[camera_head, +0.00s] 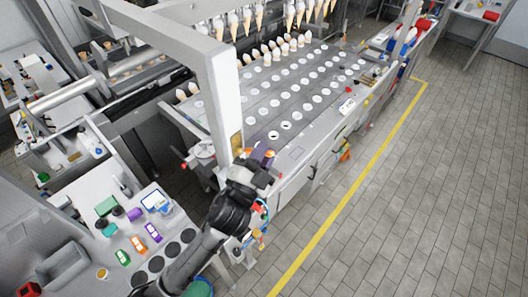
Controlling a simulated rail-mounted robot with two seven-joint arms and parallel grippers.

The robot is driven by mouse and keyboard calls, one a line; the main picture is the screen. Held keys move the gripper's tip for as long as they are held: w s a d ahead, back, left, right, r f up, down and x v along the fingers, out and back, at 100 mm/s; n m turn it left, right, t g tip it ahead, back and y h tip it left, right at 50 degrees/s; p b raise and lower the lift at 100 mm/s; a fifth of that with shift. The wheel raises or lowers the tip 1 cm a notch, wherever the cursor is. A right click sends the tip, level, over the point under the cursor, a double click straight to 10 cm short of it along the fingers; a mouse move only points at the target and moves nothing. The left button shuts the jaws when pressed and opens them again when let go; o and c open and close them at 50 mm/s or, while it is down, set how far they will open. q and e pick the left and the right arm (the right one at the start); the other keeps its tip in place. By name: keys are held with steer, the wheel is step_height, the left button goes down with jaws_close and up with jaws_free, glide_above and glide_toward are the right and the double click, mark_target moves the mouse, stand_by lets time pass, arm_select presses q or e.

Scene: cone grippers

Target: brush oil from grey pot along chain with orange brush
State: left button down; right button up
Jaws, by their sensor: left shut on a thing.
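My left arm rises from the bottom of the head view. Its gripper (257,163) is at the near corner of the cone machine, just right of the thick grey post. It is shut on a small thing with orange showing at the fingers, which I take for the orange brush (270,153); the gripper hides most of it. A purple part shows beside it, and I cannot tell what it belongs to. I cannot make out the grey pot or the chain at this size. My right gripper is out of view.
The cone machine's plate (298,93) has rows of round holes, with cones at its far end and hanging above. The grey post (217,90) stands close to my gripper. A bench (75,195) with small coloured boxes is at left. The floor right of the yellow line (345,190) is clear.

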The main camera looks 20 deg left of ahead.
arm_select(q)
steer(key=shift+r+p, duration=2.25)
steer(key=shift+r, duration=0.65)
steer(key=shift+f+b, duration=1.1)
steer(key=shift+f, duration=0.45)
step_height(320, 180, down, 6)
steer(key=b, duration=0.4)
steer(key=shift+s+d, duration=0.3)
steer(key=shift+d, duration=0.65)
steer(key=shift+s+d, duration=0.3)
steer(key=shift+d, duration=0.65)
steer(key=shift+s+d, duration=0.3)
steer(key=shift+d, duration=0.65)
